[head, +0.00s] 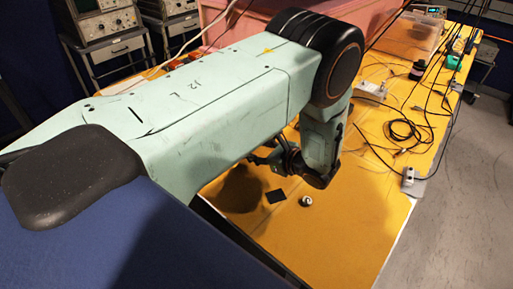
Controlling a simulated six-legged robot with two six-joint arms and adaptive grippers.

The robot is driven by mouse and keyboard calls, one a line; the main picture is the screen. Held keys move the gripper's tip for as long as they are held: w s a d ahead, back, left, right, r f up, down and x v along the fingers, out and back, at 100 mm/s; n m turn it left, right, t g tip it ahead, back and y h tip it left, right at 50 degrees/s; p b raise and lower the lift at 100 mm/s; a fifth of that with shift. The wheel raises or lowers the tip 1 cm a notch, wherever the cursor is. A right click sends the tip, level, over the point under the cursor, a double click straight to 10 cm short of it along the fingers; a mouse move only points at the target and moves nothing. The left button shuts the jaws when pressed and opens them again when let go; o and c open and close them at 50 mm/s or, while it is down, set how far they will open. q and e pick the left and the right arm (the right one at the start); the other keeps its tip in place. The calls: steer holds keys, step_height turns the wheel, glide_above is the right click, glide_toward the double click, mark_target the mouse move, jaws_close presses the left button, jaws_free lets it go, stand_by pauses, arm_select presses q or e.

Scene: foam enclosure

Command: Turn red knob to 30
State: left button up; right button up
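No red knob can be made out in the head view. My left arm crosses the picture from the left and bends down over the orange tabletop (345,225). Its forearm and dark wrist hang above the table. My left gripper (262,158) shows only in small part, dark and half hidden behind the arm, so its fingers cannot be read. A small white round object (306,201) and a flat black square (276,196) lie on the table below the wrist. My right gripper is not in view.
Black cables (405,130), a white power strip (408,177) and small devices crowd the table's right side. A clear box (408,40) stands behind them. Instrument carts (103,25) stand at the back left. The front of the table is mostly bare.

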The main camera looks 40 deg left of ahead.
arm_select(q)
steer(key=shift+s, duration=0.1)
steer(key=shift+a, duration=0.1)
jaws_close()
stand_by(0.3)
